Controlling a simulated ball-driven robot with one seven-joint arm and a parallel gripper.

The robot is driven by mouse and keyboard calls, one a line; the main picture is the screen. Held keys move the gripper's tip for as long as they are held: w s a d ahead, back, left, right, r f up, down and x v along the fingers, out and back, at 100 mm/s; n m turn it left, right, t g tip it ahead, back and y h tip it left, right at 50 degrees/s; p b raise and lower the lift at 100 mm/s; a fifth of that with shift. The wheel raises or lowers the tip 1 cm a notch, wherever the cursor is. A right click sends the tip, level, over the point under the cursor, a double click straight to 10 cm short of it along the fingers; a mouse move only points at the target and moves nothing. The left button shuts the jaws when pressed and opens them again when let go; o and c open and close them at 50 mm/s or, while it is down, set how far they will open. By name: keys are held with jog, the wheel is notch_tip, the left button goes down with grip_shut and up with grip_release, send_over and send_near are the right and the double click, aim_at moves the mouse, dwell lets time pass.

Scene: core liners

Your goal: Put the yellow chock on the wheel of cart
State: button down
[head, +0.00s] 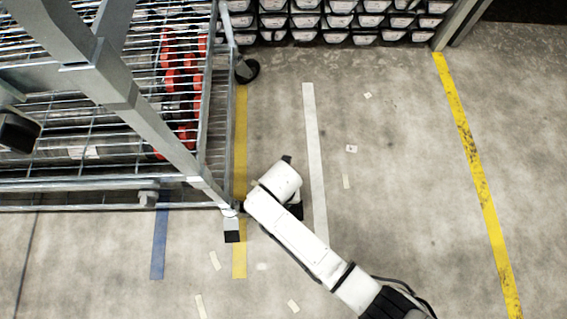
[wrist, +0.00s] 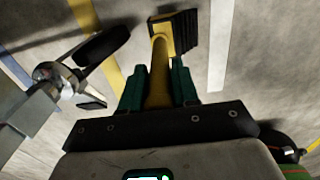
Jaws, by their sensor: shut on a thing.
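My gripper (wrist: 158,78) has green fingers shut on the yellow handle of the chock (wrist: 183,34) in the wrist view. The chock's head is yellow with a black ridged face and sits beyond the fingertips. The black wheel (wrist: 103,46) of the cart is to the left of the chock, with a visible gap between them in that view. A metal caster fork is beside the wheel. In the head view the wire cart (head: 213,120) stands at left, and my white arm reaches its front right corner. My gripper and most of the chock are hidden there beneath the arm.
Another black caster (head: 247,70) is at the cart's back right corner. Red items (head: 180,80) lie inside the cart. Racks of bins (head: 330,20) line the back. Floor carries a white stripe (head: 313,150) and yellow stripes (head: 470,140). The floor to the right is clear.

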jog(key=shift+w+d+f+b, duration=0.2)
jog(key=shift+f+b, duration=0.45)
jog(key=shift+f, duration=0.35)
jog(key=shift+w+d+f+b, duration=0.1)
jog(key=shift+w+f+b, duration=0.1)
jog(key=shift+f+b, duration=0.6)
jog(key=shift+f, duration=0.3)
jog(key=c, duration=0.8)
grip_release()
jog(key=shift+s, duration=0.1)
notch_tip(320, 180, up, 12)
jog(key=p, duration=0.7)
jog(key=shift+r, duration=0.15)
